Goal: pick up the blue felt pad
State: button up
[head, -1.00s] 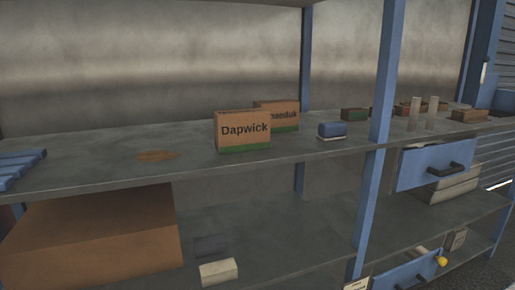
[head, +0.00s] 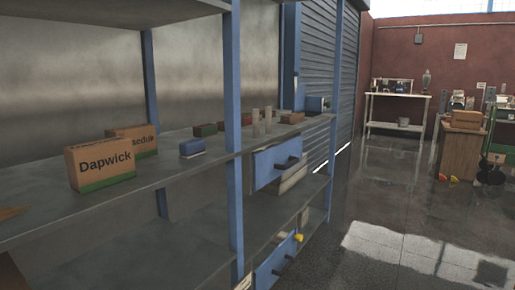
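A small blue block with a pale underside (head: 192,147), which looks like the blue felt pad, lies on the upper shelf (head: 165,170) near its front edge. It sits to the right of the Dapwick box (head: 100,165) and to the left of a blue upright post. It stands clear of both and nothing covers it. My gripper is not in view.
Another carton (head: 146,139) stands behind the Dapwick box. Small boxes (head: 205,130) and two pale cylinders (head: 256,123) stand farther along the shelf. The blue post (head: 233,130) rises at the shelf front. Open floor (head: 385,205) lies to the right.

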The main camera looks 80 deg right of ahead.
aim_at(190, 149)
jog(key=z, duration=0.8)
jog(key=k, duration=1.2)
jog(key=z, duration=0.05)
jog(key=i, duration=0.35)
jog(key=z, duration=0.9)
jog(key=i, duration=0.8)
jog(key=z, duration=0.25)
